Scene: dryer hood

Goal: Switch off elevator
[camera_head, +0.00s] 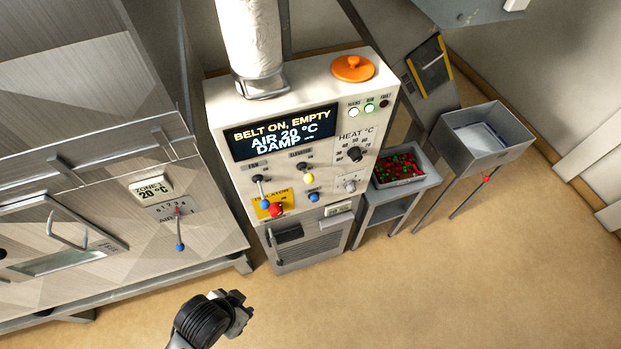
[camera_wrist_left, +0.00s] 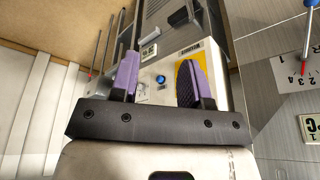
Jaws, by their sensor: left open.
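The cream control cabinet (camera_head: 225,110) stands in the middle of the head view. The display (camera_head: 283,132) reads "BELT ON, EMPTY", "AIR 20 °C", "DAMP --". My left gripper (camera_head: 241,312) is low in the head view, in front of the cabinet and apart from it. In the left wrist view its purple fingers (camera_wrist_left: 158,66) are spread, with nothing held; a blue knob (camera_wrist_left: 160,79) on the cabinet shows beyond them. My right gripper is not in view.
The dryer (camera_head: 100,220) stands left. A bin of red and green bits (camera_head: 433,178) stands right. The front floor is clear.

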